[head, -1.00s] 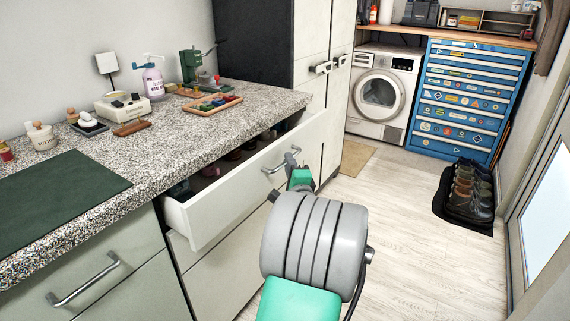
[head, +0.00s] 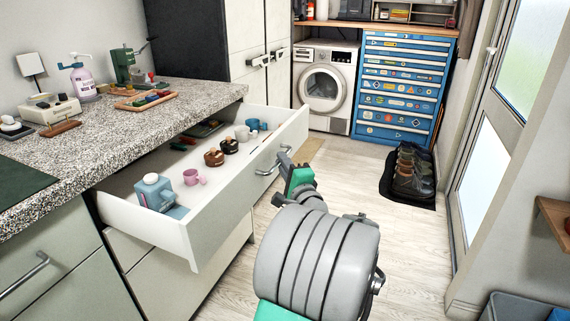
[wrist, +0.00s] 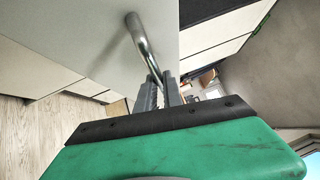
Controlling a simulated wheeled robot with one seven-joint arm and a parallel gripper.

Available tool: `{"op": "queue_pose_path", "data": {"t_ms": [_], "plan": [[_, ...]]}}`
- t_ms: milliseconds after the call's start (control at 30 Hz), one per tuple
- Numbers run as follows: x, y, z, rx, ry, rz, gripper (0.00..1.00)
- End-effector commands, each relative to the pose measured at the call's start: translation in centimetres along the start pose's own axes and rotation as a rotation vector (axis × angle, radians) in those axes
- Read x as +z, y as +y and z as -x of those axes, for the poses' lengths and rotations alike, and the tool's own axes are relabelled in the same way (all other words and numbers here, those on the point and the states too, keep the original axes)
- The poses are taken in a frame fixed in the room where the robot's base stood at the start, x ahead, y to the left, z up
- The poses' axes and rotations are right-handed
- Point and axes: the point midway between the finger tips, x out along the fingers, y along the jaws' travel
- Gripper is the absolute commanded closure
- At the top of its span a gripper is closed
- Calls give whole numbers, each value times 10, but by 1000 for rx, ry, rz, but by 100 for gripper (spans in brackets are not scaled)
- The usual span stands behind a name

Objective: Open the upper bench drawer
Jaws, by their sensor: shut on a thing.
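The upper bench drawer (head: 225,200) stands well out from under the granite worktop (head: 120,125), with its inside showing. Its metal bar handle (head: 268,170) is on the front panel, and the handle (wrist: 138,42) also shows in the wrist view. My gripper (head: 287,160) is at the handle and shut on it; in the wrist view its two grey fingers (wrist: 160,88) meet the near end of the bar. Inside the drawer are a blue bottle (head: 155,192), a pink mug (head: 194,177), brown pots (head: 214,157) and light mugs.
A shoe mat (head: 392,188) with shoes lies on the right. A washing machine (head: 325,85) and a blue tool chest (head: 400,90) stand at the back. The pale floor (head: 345,185) between is clear.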

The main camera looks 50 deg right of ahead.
Motion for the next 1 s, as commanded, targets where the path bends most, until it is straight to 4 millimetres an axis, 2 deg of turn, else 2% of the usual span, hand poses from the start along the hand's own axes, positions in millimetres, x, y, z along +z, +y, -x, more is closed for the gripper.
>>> {"op": "queue_pose_path", "data": {"t_ms": [333, 367, 600, 867, 1000], "plan": [[0, 0, 1, 1, -2, -1, 100], [0, 0, 1, 1, -1, -1, 88], [-1, 0, 1, 1, 1, 0, 68], [-1, 0, 2, 1, 1, 0, 68], [-3, -1, 20, 2, 5, -1, 68]]}}
